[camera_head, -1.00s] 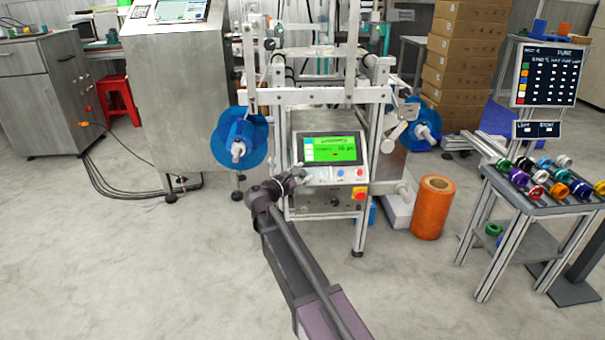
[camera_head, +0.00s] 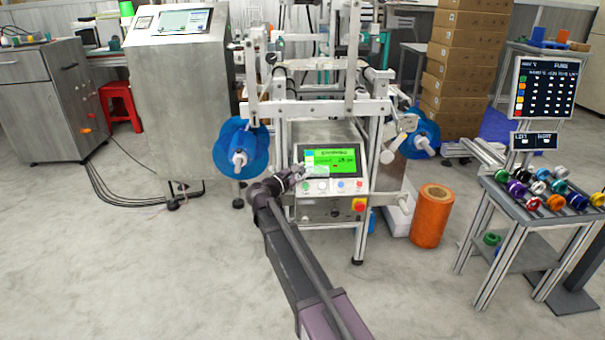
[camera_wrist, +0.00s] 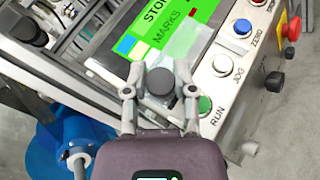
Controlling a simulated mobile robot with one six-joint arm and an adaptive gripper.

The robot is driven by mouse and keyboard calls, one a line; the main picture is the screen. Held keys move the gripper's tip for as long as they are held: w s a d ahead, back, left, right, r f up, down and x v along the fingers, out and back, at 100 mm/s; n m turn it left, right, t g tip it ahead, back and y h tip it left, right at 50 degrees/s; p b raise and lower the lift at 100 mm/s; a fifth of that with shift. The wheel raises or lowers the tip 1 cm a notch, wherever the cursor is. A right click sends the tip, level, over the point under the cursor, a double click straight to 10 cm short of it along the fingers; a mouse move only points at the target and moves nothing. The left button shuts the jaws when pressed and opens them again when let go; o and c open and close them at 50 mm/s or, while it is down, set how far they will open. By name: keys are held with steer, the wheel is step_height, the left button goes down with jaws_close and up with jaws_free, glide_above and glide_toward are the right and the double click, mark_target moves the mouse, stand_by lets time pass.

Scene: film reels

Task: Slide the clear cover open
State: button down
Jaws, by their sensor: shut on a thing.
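The clear cover (camera_wrist: 188,44) is a see-through plate at the lower edge of the green screen (camera_wrist: 175,20) in the wrist view. A dark round knob (camera_wrist: 160,82) sits at the cover's near side. My gripper (camera_wrist: 160,88) is shut on this knob, with one finger on each side. In the head view my gripper (camera_head: 292,179) is at the lower left of the control panel (camera_head: 333,187), and it hides the knob there. The green RUN button (camera_wrist: 205,104) lies just right of my right finger and shows uncovered.
A white JOG button (camera_wrist: 222,65), a blue button (camera_wrist: 243,28) and a red stop knob (camera_wrist: 291,28) line the panel. Blue reels (camera_head: 241,150) flank the machine. An orange roll (camera_head: 432,215) and a table (camera_head: 530,205) of coloured reels stand right. Open floor lies in front.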

steer(key=shift+c, duration=2)
jaws_free()
steer(key=shift+s, duration=0.1)
steer(key=v, duration=1.2)
steer(key=shift+d, duration=0.1)
